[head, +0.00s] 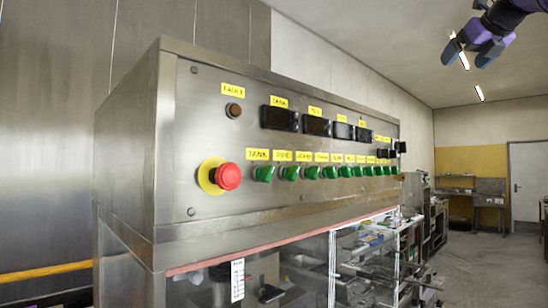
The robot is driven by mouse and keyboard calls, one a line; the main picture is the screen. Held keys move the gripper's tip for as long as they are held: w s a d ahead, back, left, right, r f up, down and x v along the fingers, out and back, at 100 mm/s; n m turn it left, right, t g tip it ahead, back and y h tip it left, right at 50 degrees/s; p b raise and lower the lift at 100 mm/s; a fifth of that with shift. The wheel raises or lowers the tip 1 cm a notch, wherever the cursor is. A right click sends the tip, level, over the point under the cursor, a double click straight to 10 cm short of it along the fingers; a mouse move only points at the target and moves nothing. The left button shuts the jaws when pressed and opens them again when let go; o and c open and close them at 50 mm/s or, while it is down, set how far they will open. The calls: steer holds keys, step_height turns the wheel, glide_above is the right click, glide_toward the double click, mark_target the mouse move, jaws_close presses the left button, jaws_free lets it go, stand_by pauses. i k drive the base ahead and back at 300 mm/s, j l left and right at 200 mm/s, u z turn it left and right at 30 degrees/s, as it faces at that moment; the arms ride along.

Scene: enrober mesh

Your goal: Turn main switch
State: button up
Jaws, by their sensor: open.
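A steel control panel (190,150) fills the middle of the head view. A red mushroom button (228,176) on a yellow ring sits at its near left end. A row of green knobs (264,173) runs to the right of it, under yellow labels. A small dark part (401,147) sticks out at the panel's far right end. I cannot tell which of these is the main switch, as most labels are too small to read. My gripper (472,50) is at the top right, open and empty, well above and right of the panel, touching nothing.
Black displays (280,118) and a brown round lamp or button (233,110) sit above the knobs. A clear-windowed housing (300,275) is below the panel. Steel equipment (437,222) stands behind on the right. The floor (490,265) at the right looks clear.

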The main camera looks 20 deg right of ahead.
mark_target(401, 146)
steer(key=l+z, duration=0.1)
steer(key=l, duration=0.35)
steer(key=i+l, duration=0.15)
steer(key=l, duration=0.3)
steer(key=i+l+z, duration=0.15)
steer(key=l, duration=0.7)
steer(key=i+z, duration=0.05)
